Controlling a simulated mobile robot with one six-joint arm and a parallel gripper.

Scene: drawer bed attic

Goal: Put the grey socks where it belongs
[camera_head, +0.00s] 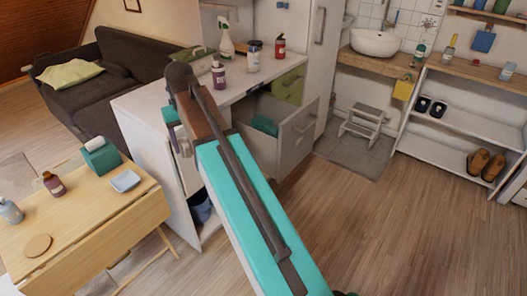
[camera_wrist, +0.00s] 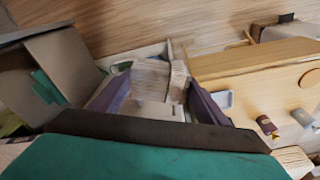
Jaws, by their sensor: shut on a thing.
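In the wrist view my gripper (camera_wrist: 160,84) has its two dark fingers on either side of a pale, folded-looking thing, which I take to be the grey socks (camera_wrist: 152,76). The fingers are shut on it; its full outline is hard to tell. In the head view my arm hides most of the gripper, which is in front of the white counter (camera_head: 140,103). An open drawer (camera_head: 298,141) with a teal cloth (camera_head: 264,126) inside is to the right of my arm. The drawer also shows at the left of the wrist view (camera_wrist: 70,58).
A wooden table (camera_head: 95,235) at the left holds a teal tissue box (camera_head: 101,157), bottles and a small tray (camera_head: 125,181). Bottles and cups stand on the counter. A step stool (camera_head: 363,125) and a shoe shelf (camera_head: 450,137) are at the right. The right floor is clear.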

